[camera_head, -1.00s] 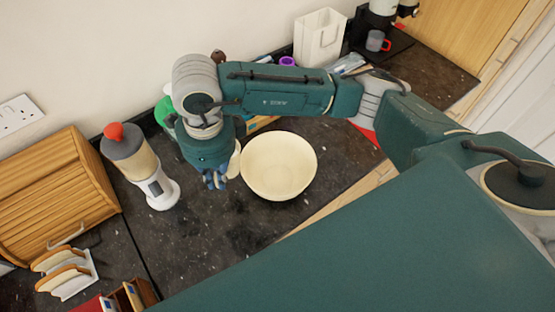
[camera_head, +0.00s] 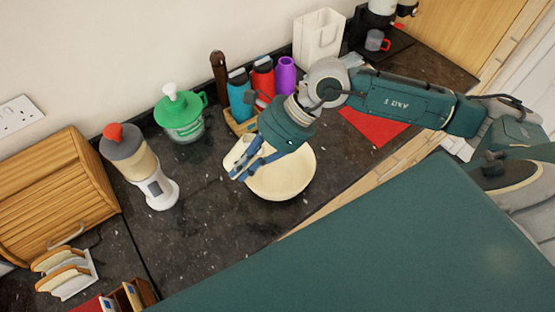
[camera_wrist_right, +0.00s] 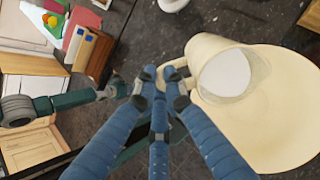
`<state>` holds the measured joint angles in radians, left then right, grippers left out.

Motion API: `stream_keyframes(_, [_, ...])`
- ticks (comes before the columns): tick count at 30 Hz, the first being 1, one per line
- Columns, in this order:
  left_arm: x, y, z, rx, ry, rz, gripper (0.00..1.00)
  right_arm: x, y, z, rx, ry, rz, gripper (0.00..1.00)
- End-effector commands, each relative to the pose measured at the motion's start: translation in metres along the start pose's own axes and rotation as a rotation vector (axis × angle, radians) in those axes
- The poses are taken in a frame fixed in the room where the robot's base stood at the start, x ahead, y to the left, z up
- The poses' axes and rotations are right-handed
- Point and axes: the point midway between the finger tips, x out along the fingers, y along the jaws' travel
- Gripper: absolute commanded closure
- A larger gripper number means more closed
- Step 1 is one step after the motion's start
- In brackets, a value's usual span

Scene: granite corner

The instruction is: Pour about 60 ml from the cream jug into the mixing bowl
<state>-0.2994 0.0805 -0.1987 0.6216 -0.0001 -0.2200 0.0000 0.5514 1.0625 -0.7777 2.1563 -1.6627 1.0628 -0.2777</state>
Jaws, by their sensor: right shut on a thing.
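The cream mixing bowl (camera_head: 288,180) stands on the dark counter, its upper left covered by my right arm. My right gripper (camera_head: 246,163) is shut on the cream jug (camera_head: 234,154), at the bowl's left rim in the head view. The right wrist view shows the jug (camera_wrist_right: 204,48) with a white surface inside its mouth, overlapping the bowl (camera_wrist_right: 275,125). The right gripper (camera_wrist_right: 160,78) reaches the jug's handle side there. I cannot tell whether any liquid is flowing. My left gripper (camera_wrist_right: 118,88) shows small at the left of the wrist view; its jaws are unclear.
A green-lidded jar (camera_head: 182,115), several bottles (camera_head: 262,76) and a white blender-like device (camera_head: 155,175) stand behind and left of the bowl. A toast rack (camera_head: 68,273) is at the lower left. A red mat (camera_head: 372,128) lies right.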

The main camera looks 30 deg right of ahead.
Motion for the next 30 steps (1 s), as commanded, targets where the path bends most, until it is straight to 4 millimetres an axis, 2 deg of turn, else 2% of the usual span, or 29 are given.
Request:
stream_keyframes(8, [-0.001,0.000,0.000,0.000,0.000,0.000,0.60,-0.002,-0.003,-0.007,-0.016,-0.098,0.022,1.00])
stream_keyframes(30, [-0.001,0.001,0.001,0.002,-0.002,0.001,0.60,-0.013,-0.003,-0.006,-0.040,-0.233,0.056,1.00])
